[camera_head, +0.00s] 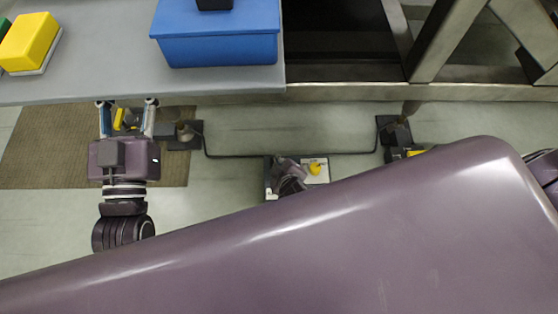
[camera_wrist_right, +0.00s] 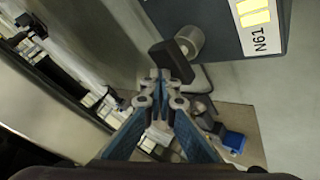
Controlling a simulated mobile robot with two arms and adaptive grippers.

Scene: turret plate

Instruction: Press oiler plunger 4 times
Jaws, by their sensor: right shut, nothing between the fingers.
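My right gripper (camera_wrist_right: 162,82) is shut and empty in the right wrist view, its fingertips together. Ahead of them is a dark block (camera_wrist_right: 171,60) with a silver cylinder (camera_wrist_right: 189,41) beside it. The tips overlap the block's lower edge in the picture; I cannot tell if they touch it, or whether it is part of the oiler. In the head view a gripper (camera_head: 128,103) at the left, which I take as my left, has its fingers apart below the table edge. A small unit with a yellow top (camera_head: 315,168) shows mid-picture, partly behind a purple part.
The grey table (camera_head: 120,65) holds a blue bin (camera_head: 220,48) and a yellow block (camera_head: 28,40). Below are a brown mat (camera_head: 50,150) and a black unit (camera_head: 395,132). My large purple arm link hides the lower picture. A labelled panel (camera_wrist_right: 225,25) is close in the wrist view.

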